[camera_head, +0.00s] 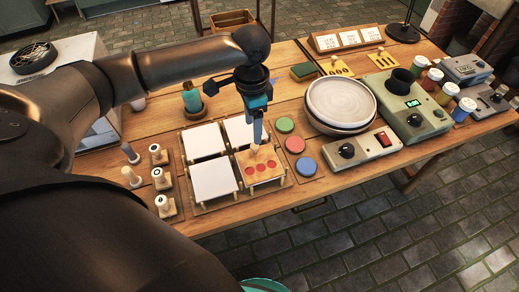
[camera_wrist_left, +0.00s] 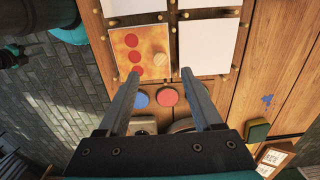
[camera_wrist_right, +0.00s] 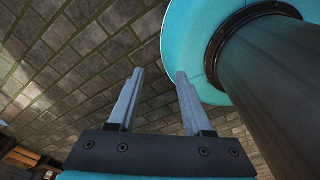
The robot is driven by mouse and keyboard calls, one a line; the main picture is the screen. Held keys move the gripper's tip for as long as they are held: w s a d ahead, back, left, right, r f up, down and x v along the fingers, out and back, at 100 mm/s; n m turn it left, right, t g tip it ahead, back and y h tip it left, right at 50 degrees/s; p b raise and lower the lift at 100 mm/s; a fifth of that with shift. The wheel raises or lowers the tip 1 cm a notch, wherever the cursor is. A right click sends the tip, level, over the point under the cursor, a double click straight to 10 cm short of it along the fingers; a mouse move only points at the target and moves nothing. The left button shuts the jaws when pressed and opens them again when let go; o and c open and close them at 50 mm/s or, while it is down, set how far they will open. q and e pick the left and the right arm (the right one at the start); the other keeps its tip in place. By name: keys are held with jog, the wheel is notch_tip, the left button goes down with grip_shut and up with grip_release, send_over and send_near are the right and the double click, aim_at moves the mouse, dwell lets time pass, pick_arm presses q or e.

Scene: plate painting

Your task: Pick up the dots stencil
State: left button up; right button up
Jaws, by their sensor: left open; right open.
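The right gripper (camera_wrist_right: 159,72) is open and empty over the paved floor.
White tiles (camera_head: 213,181) adjoin the sheet. Green, red and blue pads (camera_head: 294,144) are close on its right. Stacked plates (camera_head: 340,102) and a control box (camera_head: 362,148) stand farther right. Two yellow stencils (camera_head: 381,60) lie at the back. Knobbed stamps (camera_head: 163,203) stand left.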

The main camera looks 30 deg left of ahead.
aim_at(259, 160)
pick_arm(q)
jog(key=shift+f+b, duration=0.3)
jog(key=shift+f, duration=1.1)
notch_tip(259, 160, down, 4)
jog(key=shift+w+f+b, duration=0.15)
jog(key=shift+f+b, duration=0.1)
jog(key=shift+b, duration=0.45)
pick_arm(e)
jog(key=shift+s+d+f, duration=0.2)
jog(key=shift+d+f, duration=0.15)
jog(key=shift+f, duration=0.2)
jog(key=shift+s+d+f, duration=0.2)
jog(key=shift+d+f, duration=0.1)
jog(key=shift+f, duration=0.25)
pick_arm(q)
jog(key=shift+c, duration=0.4)
grip_shut()
